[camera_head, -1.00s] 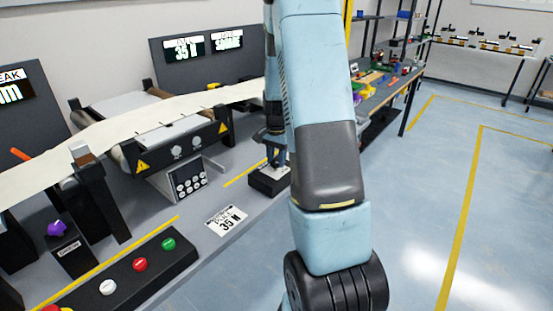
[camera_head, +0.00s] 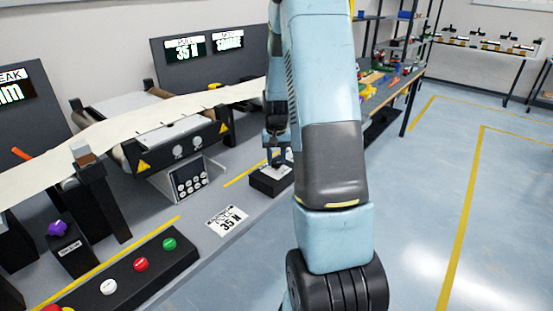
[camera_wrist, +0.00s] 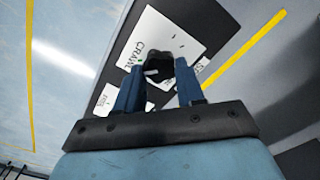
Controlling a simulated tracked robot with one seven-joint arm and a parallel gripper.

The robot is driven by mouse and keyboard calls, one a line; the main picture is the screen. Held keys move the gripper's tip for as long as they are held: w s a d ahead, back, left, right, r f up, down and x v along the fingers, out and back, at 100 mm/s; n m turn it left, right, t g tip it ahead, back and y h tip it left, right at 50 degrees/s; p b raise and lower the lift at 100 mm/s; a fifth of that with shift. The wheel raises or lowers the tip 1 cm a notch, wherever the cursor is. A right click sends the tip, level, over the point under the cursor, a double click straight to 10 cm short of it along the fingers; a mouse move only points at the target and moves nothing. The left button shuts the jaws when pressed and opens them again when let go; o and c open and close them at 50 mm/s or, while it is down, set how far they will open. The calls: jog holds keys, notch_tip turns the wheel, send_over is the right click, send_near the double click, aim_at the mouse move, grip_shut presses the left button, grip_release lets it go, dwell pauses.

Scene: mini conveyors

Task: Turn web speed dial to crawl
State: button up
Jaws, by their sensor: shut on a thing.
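The web speed dial is a dark knob (camera_wrist: 160,68) on a white label plate (camera_wrist: 170,32) in the wrist view. The word CRAWL is readable on the plate to the left of the knob. My gripper (camera_wrist: 158,78) has its two blue fingers closed on either side of the knob. In the head view my gripper (camera_head: 277,157) reaches down to the black dial box (camera_head: 266,183) on the bench. The knob itself is hidden there by the fingers. The knob's pointer direction is not clear.
A button box (camera_head: 140,265) with white, red and green buttons stands at the front left. A keypad panel (camera_head: 190,182) is left of the dial box. A white web (camera_head: 120,122) runs over the rollers behind.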

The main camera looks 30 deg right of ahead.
aim_at(276, 161)
jog(key=shift+w+r, duration=0.1)
jog(key=shift+w, duration=0.05)
jog(key=o, duration=1)
jog(key=shift+o, duration=0.2)
notch_tip(276, 161, up, 14)
jog(key=shift+f, duration=0.2)
dwell(0.4)
jog(key=s+a+r+n+t, duration=0.1)
jog(key=s+a+r, duration=0.3)
jog(key=s+a, duration=0.2)
jog(key=s+a+r+n+t, duration=0.2)
jog(key=s+a+r, duration=0.3)
jog(key=s, duration=0.6)
jog(key=s+a+r+n+t, duration=0.2)
jog(key=s+a+r, duration=0.3)
jog(key=s+a, duration=0.2)
jog(key=shift+s, duration=0.8)
jog(key=shift+s+a+f+t, duration=0.2)
jog(key=shift+s+t, duration=0.1)
jog(key=shift+s, duration=0.3)
jog(key=shift+c, duration=0.4)
